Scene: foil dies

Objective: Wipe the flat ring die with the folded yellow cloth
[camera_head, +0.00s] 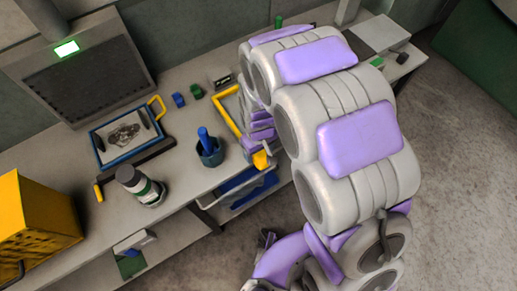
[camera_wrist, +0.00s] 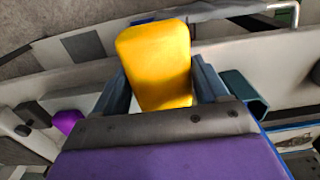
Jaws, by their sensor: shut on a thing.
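The folded yellow cloth (camera_wrist: 155,65) is a thick rounded pad, held between the two blue-grey fingers of my gripper (camera_wrist: 163,85) in the wrist view. In the head view the cloth (camera_head: 261,160) shows as a small yellow patch below my purple gripper (camera_head: 260,138), near the bench's front edge and above an open drawer. My gripper is shut on the cloth. I cannot make out the flat ring die in either view; my arm covers part of the bench to the right.
A blue-framed picture tray (camera_head: 125,137), a bottle (camera_head: 140,186) and a yellow crate (camera_head: 36,222) are farther left. A drawer with a rail handle (camera_head: 238,187) stands open below.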

